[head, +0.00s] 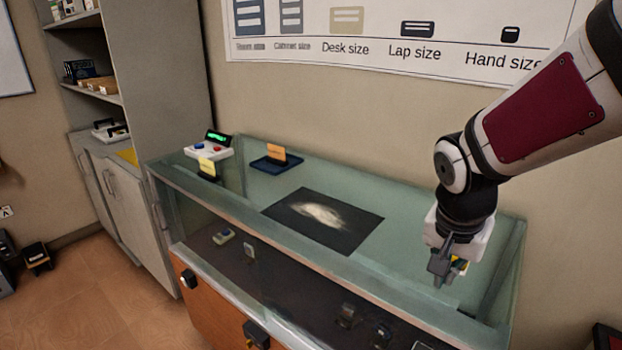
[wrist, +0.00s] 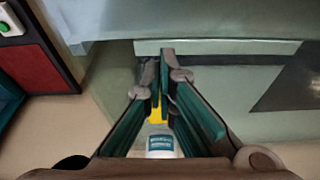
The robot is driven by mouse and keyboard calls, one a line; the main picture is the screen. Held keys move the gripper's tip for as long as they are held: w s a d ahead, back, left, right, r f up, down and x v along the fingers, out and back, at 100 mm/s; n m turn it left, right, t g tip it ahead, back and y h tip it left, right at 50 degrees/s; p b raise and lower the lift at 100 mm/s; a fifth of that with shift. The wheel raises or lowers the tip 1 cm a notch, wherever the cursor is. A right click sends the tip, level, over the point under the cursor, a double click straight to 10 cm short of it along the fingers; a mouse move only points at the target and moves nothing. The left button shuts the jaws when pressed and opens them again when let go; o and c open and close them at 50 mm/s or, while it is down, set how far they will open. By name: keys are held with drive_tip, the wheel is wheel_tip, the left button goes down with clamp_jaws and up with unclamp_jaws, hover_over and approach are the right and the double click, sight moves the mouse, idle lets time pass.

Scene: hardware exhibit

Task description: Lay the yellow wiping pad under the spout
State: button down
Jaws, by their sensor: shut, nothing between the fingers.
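My gripper (head: 439,278) points down over the right end of the glass case, its fingers together and empty; they also show in the wrist view (wrist: 164,62). A small yellow patch (head: 458,266) shows just behind the fingers, mostly hidden. In the wrist view, a yellow piece (wrist: 155,114) shows between the finger links, above a white object with a teal label (wrist: 161,146), perhaps a bottle. I cannot tell whether this yellow is the pad or part of that object. Another flat yellow thing (head: 128,155) lies on the left cabinet's ledge. I cannot make out a spout.
The glass-topped case (head: 410,243) bears a dark mat with a pale picture (head: 345,236), a blue tray with an orange card (head: 283,165), and a white button box (head: 200,150) at its left end. A shelf unit (head: 150,80) stands left.

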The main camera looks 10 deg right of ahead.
sight(445, 289)
drive_tip(key=x, duration=0.3)
drive_tip(key=shift+d+f, duration=0.1)
drive_tip(key=shift+f, duration=0.25)
drive_tip(key=shift+w+d, duration=0.75)
drive_tip(key=shift+d, duration=0.15)
drive_tip(key=shift+w+d+p, duration=0.3)
drive_tip(key=shift+w+d, duration=0.3)
drive_tip(key=shift+d, duration=0.05)
drive_tip(key=w+d, duration=0.2)
drive_tip(key=d, duration=0.1)
drive_tip(key=w+d, duration=0.2)
drive_tip(key=w, duration=0.1)
drive_tip(key=shift+w+d+b, duration=0.2)
drive_tip(key=shift+d+b, duration=0.15)
drive_tip(key=shift+d, duration=0.05)
drive_tip(key=shift+s, duration=0.1)
